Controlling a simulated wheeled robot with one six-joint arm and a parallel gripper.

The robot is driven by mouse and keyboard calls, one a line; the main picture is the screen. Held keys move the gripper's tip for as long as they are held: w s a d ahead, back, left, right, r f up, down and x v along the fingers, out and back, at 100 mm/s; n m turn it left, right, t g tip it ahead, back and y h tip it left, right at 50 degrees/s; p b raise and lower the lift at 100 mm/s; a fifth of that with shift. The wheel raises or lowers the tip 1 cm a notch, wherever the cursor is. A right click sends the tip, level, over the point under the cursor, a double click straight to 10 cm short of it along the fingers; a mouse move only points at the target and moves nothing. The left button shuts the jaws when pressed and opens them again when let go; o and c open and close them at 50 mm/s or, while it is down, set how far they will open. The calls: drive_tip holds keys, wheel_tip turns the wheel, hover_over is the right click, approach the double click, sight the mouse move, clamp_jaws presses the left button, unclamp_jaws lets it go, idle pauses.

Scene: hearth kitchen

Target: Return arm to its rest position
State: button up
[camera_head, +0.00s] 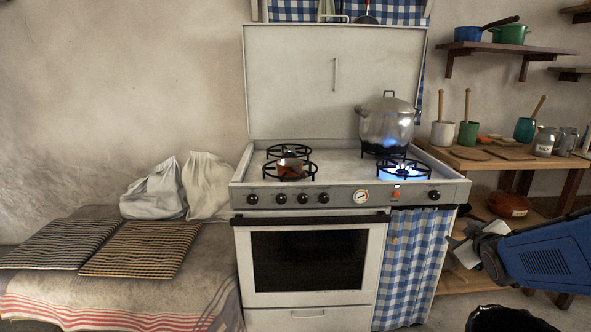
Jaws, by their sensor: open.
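My arm (550,256), blue, reaches in from the right edge in the head view. My gripper (467,246), grey and white, is at its left end, open, with nothing seen in it. It is in front of the lower part of the wooden shelf unit (560,165), right of the stove's checked curtain (418,255). The fingertips are small and partly blend with the shelf behind. The white stove (300,193) stands left of the gripper, apart from it as far as I can tell.
A lidded metal pot (386,122) stands on the back right burner. Blue flame burns at the front right burner (402,168). A small copper pot (291,168) sits at the front left. Jars and utensils crowd the shelf top. A bench (120,290) with striped cushions stands left.

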drive_tip(key=s+a+f+m+g+y, duration=0.1)
drive_tip(key=s+a+m+g, duration=0.1)
drive_tip(key=s+a, duration=0.4)
drive_tip(key=s+a+f+m+g+y, duration=0.1)
drive_tip(key=s+a+g, duration=0.2)
drive_tip(key=s, duration=1)
drive_tip(key=s+a+f+m+g+y, duration=0.1)
drive_tip(key=s+a+f+m+g, duration=0.1)
drive_tip(key=s+a, duration=0.6)
drive_tip(key=shift+s+a+m+g, duration=0.35)
drive_tip(key=shift+s+g, duration=0.35)
drive_tip(key=shift+s, duration=0.3)
drive_tip(key=shift+w, duration=0.1)
